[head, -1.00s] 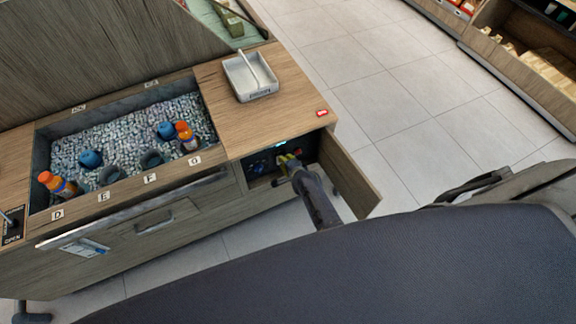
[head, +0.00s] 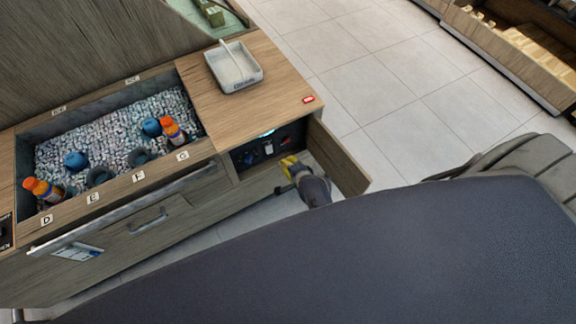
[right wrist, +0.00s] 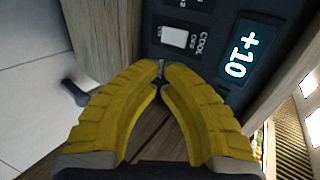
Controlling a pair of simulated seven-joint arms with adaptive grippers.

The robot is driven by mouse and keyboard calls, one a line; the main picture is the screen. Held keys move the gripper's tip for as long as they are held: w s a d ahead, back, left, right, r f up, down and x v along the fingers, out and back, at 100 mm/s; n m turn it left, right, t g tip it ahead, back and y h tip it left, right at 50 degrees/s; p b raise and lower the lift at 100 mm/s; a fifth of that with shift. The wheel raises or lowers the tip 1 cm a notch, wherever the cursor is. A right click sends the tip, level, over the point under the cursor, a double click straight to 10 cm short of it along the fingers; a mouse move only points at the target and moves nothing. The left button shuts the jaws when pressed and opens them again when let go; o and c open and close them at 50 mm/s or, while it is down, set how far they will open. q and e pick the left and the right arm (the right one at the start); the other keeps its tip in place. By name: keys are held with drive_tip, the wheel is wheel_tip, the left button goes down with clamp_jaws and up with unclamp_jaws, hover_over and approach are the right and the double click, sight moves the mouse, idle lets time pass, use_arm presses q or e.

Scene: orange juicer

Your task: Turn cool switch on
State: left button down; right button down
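The cool switch (right wrist: 174,37) is a white rocker on a dark control panel (right wrist: 205,20), labelled COOL, with OFF legible beside it. In the head view the panel (head: 268,148) sits inside an open compartment of the cabinet. My right gripper (right wrist: 163,70) has yellow fingers with tips together, close to the switch's lower edge in the wrist picture; contact cannot be told. In the head view, my right gripper (head: 288,163) is at the compartment's front opening. My left gripper is not in view.
The compartment's wooden door (head: 338,160) stands open to the right of my gripper. A white tray (head: 234,75) sits on the counter above. A bin of ice (head: 105,130) with orange bottles and blue items lies left. Tiled floor (head: 375,90) is clear behind.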

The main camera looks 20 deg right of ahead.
drive_tip(key=shift+s+d+r, duration=0.1)
drive_tip(key=shift+s+r, duration=0.35)
drive_tip(key=shift+s, duration=0.1)
